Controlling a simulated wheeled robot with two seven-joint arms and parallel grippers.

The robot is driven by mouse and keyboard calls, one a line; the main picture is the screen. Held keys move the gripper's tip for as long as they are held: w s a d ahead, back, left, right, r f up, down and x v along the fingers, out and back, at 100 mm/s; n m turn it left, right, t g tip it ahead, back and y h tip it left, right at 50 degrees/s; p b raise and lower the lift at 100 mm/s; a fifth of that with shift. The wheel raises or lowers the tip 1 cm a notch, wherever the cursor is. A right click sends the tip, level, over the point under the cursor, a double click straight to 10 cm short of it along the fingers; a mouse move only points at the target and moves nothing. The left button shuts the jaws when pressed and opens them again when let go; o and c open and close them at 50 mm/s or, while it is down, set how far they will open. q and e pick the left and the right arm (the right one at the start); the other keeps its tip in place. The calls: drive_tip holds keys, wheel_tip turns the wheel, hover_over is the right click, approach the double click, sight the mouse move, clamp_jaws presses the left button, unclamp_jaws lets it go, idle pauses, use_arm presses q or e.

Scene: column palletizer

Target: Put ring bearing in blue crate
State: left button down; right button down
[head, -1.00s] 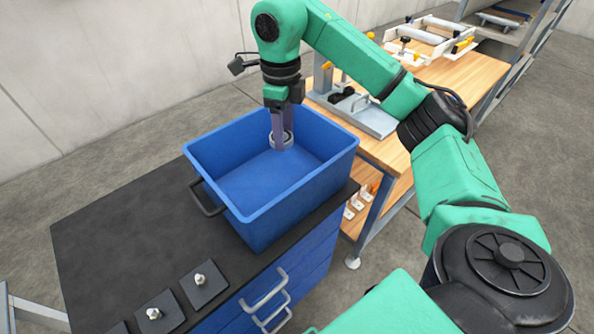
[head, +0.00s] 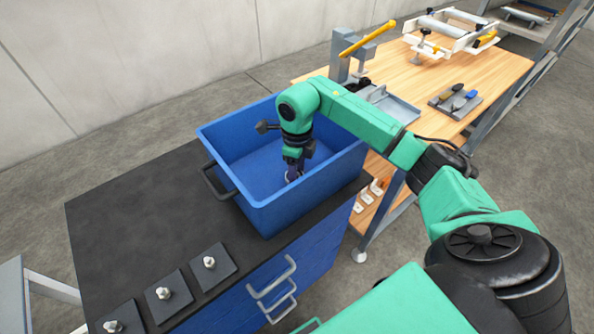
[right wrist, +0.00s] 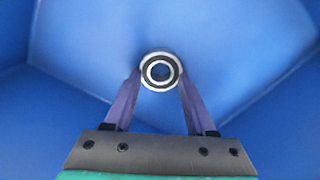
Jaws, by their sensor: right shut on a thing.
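The ring bearing, a silver and black ring, shows in the right wrist view (right wrist: 160,71) between my fingertips, with blue crate walls and floor around it. The blue crate (head: 218,158) stands on the black top of a blue drawer cabinet in the head view. My right gripper (head: 292,176) reaches down inside the crate. Its two purple fingers, also in the right wrist view (right wrist: 160,78), are shut on the bearing. In the head view the bearing is mostly hidden by the gripper. The gap between bearing and crate floor cannot be judged. My left gripper is not in view.
Several dark square plates with metal studs, one of them here (head: 210,262), lie on the cabinet top (head: 135,215) in front of the crate. A wooden workbench (head: 400,65) with a grey tray and fixtures stands behind, to the right. The crate's black handle (head: 216,184) sticks out left.

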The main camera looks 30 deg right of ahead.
drive_tip(key=shift+c, duration=1.4)
unclamp_jaws()
drive_tip(key=shift+o, duration=0.3)
drive_tip(key=shift+r, duration=0.3)
wheel_tip(320, 180, up, 12)
drive_tip(key=b, duration=0.1)
drive_tip(key=shift+f, duration=0.1)
